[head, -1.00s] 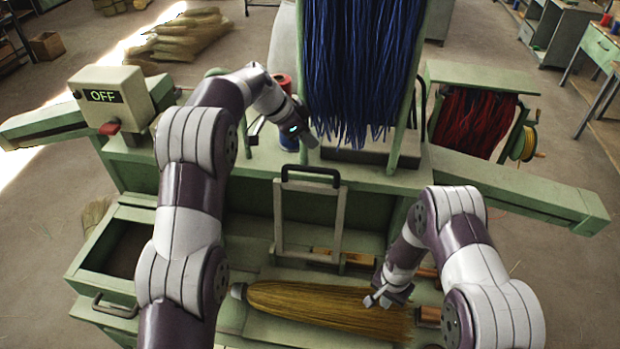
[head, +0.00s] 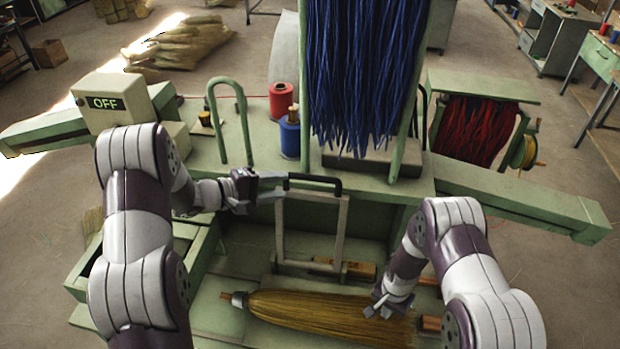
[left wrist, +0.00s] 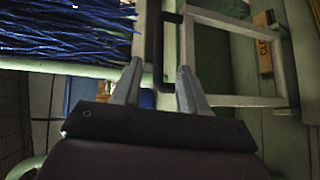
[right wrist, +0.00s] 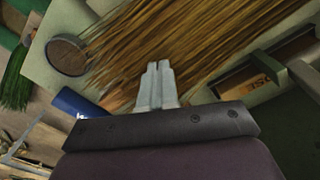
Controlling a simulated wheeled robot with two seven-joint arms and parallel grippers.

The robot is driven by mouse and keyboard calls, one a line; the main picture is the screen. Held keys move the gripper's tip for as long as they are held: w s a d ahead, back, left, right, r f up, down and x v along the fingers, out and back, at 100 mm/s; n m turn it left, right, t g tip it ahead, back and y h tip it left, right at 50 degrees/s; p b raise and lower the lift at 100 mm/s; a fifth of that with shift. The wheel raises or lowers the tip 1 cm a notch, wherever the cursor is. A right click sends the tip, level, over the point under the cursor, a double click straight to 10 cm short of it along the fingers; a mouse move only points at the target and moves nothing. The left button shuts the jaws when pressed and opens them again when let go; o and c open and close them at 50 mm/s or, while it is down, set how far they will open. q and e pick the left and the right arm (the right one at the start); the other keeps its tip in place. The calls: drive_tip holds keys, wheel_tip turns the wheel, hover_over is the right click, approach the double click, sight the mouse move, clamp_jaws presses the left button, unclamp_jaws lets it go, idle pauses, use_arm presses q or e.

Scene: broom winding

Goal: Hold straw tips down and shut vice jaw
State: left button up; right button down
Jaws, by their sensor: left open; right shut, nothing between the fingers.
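The straw bundle (head: 310,310) lies lengthwise on the green bench bed, narrow at the left and wider at the right. My right gripper (head: 376,308) is shut and empty, its fingertips at the straw near the wider end. The right wrist view shows the shut fingers (right wrist: 158,72) over the straw (right wrist: 185,40); contact is hard to tell. The vice jaw's grey frame (head: 344,230) stands upright behind the bundle, with a black handle (head: 313,180) on top. My left gripper (head: 282,186) is open at the handle's left end. The left wrist view shows the handle (left wrist: 153,40) at the open fingers (left wrist: 160,68).
Blue strands (head: 360,75) hang behind the vice frame. A red spool (head: 281,102) and a blue spool (head: 290,138) stand on the upper ledge beside a green hoop (head: 228,120). A switch box (head: 112,103) reads OFF. A drawer (head: 85,285) is at the left.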

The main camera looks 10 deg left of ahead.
sight(307, 179)
use_arm(q)
drive_tip(key=w+d+f, duration=0.1)
drive_tip(key=w+d, duration=0.1)
drive_tip(key=w+d+f+n, duration=0.1)
drive_tip(key=w+d, duration=0.1)
drive_tip(key=w, duration=0.1)
drive_tip(key=w+d+f+n+t, duration=0.1)
drive_tip(key=w+d, duration=0.1)
drive_tip(key=d, duration=0.1)
drive_tip(key=shift+w+d+f, duration=0.1)
drive_tip(key=shift+w+f, duration=0.2)
drive_tip(key=shift+w, duration=0.1)
clamp_jaws()
